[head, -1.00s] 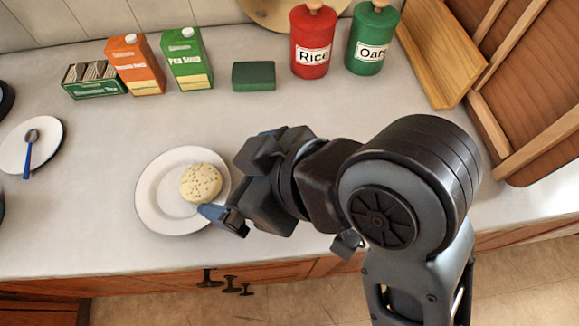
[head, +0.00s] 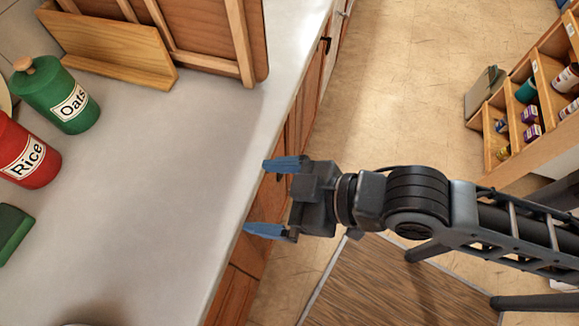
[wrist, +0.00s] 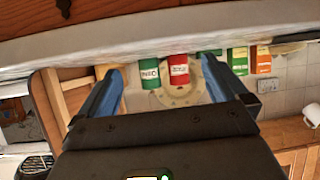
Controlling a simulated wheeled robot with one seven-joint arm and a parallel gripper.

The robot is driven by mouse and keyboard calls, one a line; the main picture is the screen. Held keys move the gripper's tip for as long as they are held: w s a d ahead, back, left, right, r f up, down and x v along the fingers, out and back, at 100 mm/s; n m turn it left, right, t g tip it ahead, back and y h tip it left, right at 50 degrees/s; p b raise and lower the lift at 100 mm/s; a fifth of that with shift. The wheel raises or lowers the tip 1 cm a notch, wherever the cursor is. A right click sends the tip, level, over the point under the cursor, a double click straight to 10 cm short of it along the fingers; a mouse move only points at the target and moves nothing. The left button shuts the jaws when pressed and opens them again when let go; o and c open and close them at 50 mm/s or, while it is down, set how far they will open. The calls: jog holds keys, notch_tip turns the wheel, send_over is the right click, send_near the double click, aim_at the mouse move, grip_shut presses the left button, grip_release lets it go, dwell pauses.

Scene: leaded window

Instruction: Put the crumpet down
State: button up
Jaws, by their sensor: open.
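My gripper (head: 258,197) is open and empty in the head view, its two blue fingers spread and pointing left by the counter's front edge. It also shows open in the wrist view (wrist: 163,66), with nothing between the fingers. The crumpet is in neither view now. A second ago it lay on a white plate on the counter. The plate is not clearly seen now; a thin pale sliver at the lower left edge of the head view may be its rim.
The counter (head: 165,170) is bare in the middle. The Rice canister (head: 25,155), Oats canister (head: 62,95) and green block (head: 12,230) stand at left. A wooden rack (head: 110,50) is at the back. A shelf unit (head: 535,90) and dark mat (head: 400,285) lie right.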

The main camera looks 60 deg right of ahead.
jog(key=s+d+r+m+t+h, duration=0.1)
jog(key=s+d+r+m+h, duration=0.1)
jog(key=s, duration=0.4)
jog(key=s+d+r+m+t+h, duration=0.1)
jog(key=s+d+r+t, duration=0.1)
jog(key=s, duration=0.5)
notch_tip(320, 180, up, 2)
jog(key=shift+s+d+m+h, duration=0.15)
jog(key=shift+d+m+h, duration=0.25)
jog(key=shift+d, duration=0.3)
